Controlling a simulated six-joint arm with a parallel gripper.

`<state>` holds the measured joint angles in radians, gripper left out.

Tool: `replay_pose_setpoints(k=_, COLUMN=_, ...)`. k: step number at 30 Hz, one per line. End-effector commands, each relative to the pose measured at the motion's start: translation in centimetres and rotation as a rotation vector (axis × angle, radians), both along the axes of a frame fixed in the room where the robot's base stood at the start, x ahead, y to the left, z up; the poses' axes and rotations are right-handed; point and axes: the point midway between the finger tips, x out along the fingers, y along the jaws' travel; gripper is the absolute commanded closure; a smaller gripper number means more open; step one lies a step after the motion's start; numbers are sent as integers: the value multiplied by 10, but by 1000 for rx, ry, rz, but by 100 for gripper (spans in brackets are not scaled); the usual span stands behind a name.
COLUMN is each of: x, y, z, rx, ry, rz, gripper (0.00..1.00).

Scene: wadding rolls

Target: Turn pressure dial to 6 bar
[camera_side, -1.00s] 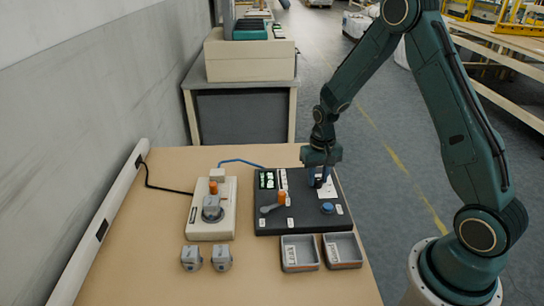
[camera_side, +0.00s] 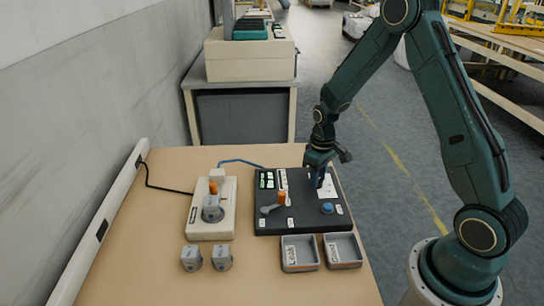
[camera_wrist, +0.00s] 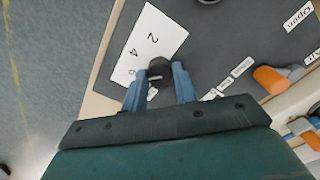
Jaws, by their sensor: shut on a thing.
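The pressure dial is a small dark round knob (camera_wrist: 160,68) beside a white scale card (camera_wrist: 150,35). The numbers 2, 4 and 6 show on the card in the wrist view. My gripper (camera_wrist: 161,82) has its two blue fingers on either side of the knob, shut on it. In the side view my gripper (camera_side: 317,180) points down at the card (camera_side: 329,188) on the black panel (camera_side: 300,219), and it hides the knob. I cannot tell for sure which number the dial points to.
The panel also carries a blue button (camera_side: 327,208) and an orange-ended lever (camera_side: 272,208). Two grey trays (camera_side: 300,267) (camera_side: 343,265) stand in front. A beige unit (camera_side: 226,226) and two loose grey parts (camera_side: 191,258) (camera_side: 222,257) are to the left.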

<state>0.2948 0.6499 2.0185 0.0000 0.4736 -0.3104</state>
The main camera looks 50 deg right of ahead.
Motion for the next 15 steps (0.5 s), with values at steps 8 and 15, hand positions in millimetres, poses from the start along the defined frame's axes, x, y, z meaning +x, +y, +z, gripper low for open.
replay_pose_setpoints(k=8, x=1, y=0, z=1, rx=-1, ry=-2, rz=1, gripper=68)
replay_pose_setpoints(k=15, x=0, y=0, z=0, rx=0, ry=-1, rz=0, gripper=50)
